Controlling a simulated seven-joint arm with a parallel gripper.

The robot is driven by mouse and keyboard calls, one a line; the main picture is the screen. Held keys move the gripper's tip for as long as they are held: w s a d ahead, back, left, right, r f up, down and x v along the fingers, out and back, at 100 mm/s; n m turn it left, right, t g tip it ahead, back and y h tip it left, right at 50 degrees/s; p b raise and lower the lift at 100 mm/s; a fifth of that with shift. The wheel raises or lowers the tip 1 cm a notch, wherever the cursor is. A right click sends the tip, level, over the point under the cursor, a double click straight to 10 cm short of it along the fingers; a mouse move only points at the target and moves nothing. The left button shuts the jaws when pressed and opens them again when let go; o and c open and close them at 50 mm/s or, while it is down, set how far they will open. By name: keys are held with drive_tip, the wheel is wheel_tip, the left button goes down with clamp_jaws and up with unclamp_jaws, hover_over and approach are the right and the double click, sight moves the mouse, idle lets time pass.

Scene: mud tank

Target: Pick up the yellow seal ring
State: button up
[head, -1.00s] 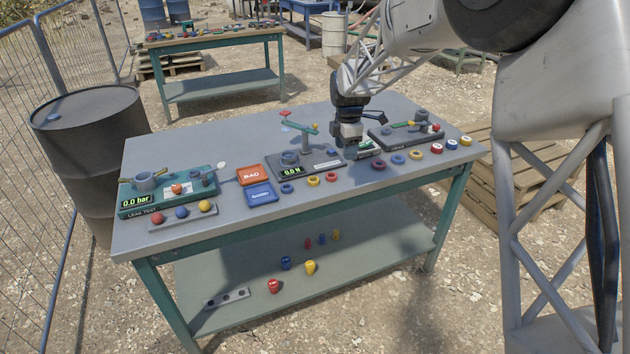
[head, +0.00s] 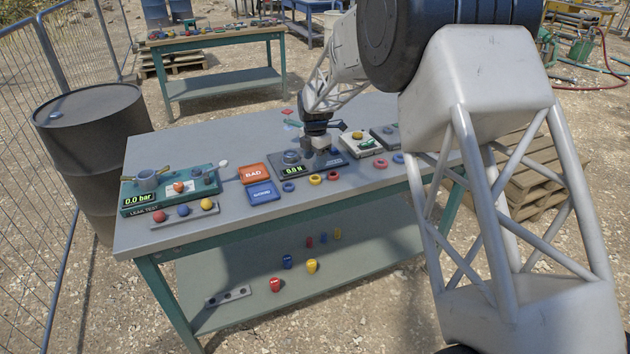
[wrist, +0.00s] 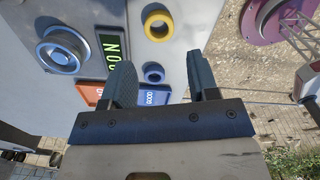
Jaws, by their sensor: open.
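The yellow seal ring (head: 315,179) lies flat near the front edge of the table, between a blue ring and a red ring. In the wrist view the yellow ring (wrist: 158,26) shows beyond the fingertips, near the top. My gripper (head: 320,150) hangs above the grey gauge panel, behind the row of rings and apart from them. In the wrist view my gripper (wrist: 162,76) has its fingers apart with nothing held. The blue ring (wrist: 154,73) shows between the fingers in that picture, lower on the table.
The gauge panel (head: 291,171) reads 0.0 N. An orange BAD tray (head: 253,173) and a blue GOOD tray (head: 262,192) lie left of the rings. A leak test unit (head: 146,201) stands at the left. More rings (head: 380,163) lie to the right.

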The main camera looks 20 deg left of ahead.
sight(315, 178)
drive_tip(key=shift+f, duration=1.25)
drive_tip(key=shift+w+f, duration=0.1)
drive_tip(key=shift+f, duration=2.5)
drive_tip(key=c, duration=0.7)
